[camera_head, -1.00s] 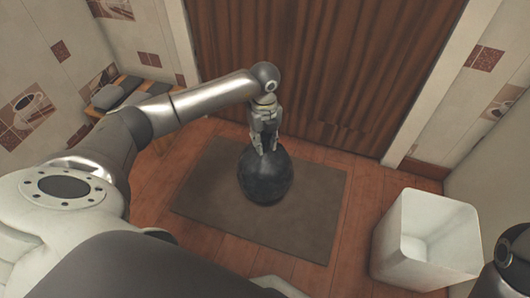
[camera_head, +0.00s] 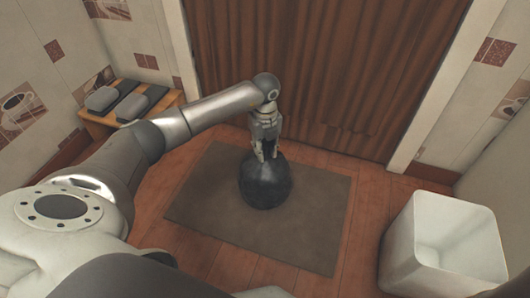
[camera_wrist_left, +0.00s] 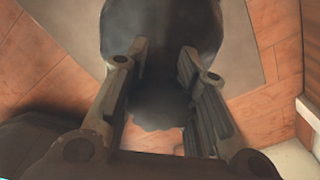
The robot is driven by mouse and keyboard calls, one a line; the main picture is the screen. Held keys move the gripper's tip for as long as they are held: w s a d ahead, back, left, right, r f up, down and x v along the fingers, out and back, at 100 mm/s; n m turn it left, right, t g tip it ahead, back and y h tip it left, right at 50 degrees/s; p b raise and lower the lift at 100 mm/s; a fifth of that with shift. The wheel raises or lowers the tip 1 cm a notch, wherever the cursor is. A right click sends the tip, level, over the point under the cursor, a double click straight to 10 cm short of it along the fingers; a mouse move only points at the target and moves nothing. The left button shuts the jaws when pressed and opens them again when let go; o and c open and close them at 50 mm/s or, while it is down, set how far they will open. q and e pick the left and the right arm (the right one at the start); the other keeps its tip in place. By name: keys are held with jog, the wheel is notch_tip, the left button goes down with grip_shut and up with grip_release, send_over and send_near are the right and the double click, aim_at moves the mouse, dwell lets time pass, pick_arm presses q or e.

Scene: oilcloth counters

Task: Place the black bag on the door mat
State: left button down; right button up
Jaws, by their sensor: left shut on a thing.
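The black bag (camera_head: 266,183) is a dark, rounded bundle over the upper middle of the door mat (camera_head: 215,215). I cannot tell whether its underside touches the mat. The mat is a flat grey-brown rectangle on the floor. My left gripper (camera_head: 266,155) points down and is shut on the top of the bag. In the left wrist view, the bag (camera_wrist_left: 160,30) fills the space between and beyond the two fingers (camera_wrist_left: 160,80), with the mat (camera_wrist_left: 240,45) behind it. My right gripper is not in view.
A white open bin (camera_head: 445,235) stands on the floor to the right of the mat. A small wooden bench (camera_head: 105,125) with grey pads is by the left wall. A brown curtain (camera_head: 310,70) hangs behind the mat. Wooden floor surrounds the mat.

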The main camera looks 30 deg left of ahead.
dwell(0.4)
pick_arm(q)
jog(key=c, duration=1.1)
grip_release()
jog(key=shift+f, duration=0.1)
jog(key=shift+c, duration=0.2)
